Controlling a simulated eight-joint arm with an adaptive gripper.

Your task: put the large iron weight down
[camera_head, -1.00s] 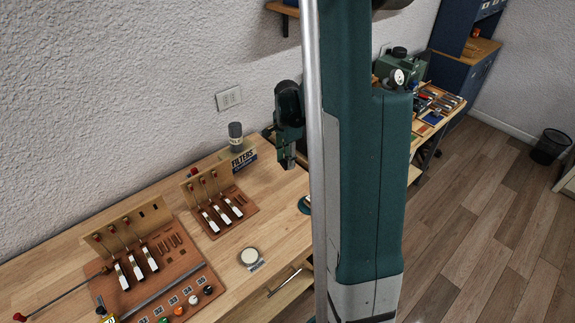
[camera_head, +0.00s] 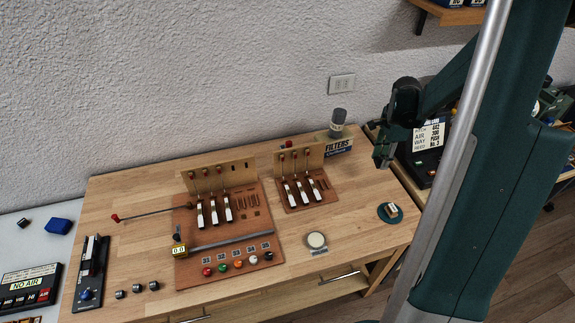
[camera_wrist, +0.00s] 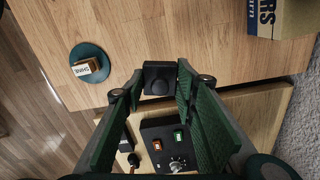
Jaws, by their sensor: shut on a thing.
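My gripper (camera_head: 382,157) is above the back right corner of the wooden workbench (camera_head: 112,203), to the right of the filters box. In the wrist view my gripper (camera_wrist: 160,80) has its green-padded fingers closed on a dark block with a round mark on its face, which appears to be the large iron weight (camera_wrist: 158,76). In the head view I cannot make out the weight at the fingertips. Several small dark metal pieces (camera_head: 137,289) stand at the bench's front left.
A round green dish (camera_head: 397,218) with a small shims box (camera_head: 392,208) is at the bench's right edge. The filters box (camera_head: 340,146) and a grey-capped jar (camera_head: 338,122) stand at the back. A side table holds a black control box (camera_wrist: 165,148). Bare wood lies right of the key boards.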

